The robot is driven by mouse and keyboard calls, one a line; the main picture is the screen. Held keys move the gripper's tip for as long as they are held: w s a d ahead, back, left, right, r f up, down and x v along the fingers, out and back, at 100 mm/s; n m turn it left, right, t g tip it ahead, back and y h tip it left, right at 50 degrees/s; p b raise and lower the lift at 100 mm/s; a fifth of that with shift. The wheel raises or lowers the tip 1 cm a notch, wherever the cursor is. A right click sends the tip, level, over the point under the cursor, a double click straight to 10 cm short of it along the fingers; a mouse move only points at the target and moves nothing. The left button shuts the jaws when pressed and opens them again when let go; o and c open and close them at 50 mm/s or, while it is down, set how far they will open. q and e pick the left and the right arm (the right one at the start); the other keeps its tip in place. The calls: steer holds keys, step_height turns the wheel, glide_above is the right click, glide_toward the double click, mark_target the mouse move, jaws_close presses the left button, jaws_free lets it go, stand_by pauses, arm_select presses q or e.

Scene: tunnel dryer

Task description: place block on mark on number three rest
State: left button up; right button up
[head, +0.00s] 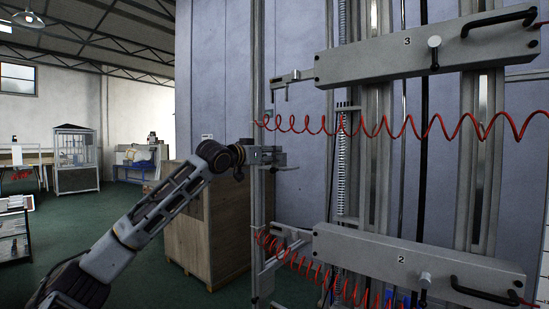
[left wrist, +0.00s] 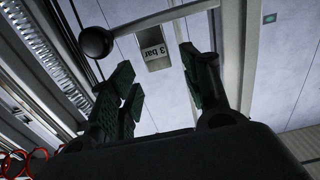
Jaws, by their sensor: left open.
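The number three rest (head: 385,58) is the upper grey bar marked 3, with a knob, a black handle and a small arm (head: 291,77) at its left end. My left gripper (head: 272,157) is below and left of that arm, beside the upright post. A black ball knob (left wrist: 96,41) on a grey lever lies beyond the fingers. I cannot make out the block or the mark. My right gripper is not in view.
A second bar marked 2 (head: 415,262) sits lower down. A wooden crate (head: 188,240) stands behind my left arm.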

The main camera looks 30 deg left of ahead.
arm_select(q)
steer(key=s+b, duration=0.1)
steer(key=s, duration=0.5)
steer(key=shift+a+b, duration=0.2)
steer(key=shift+b, duration=0.15)
stand_by(1.4)
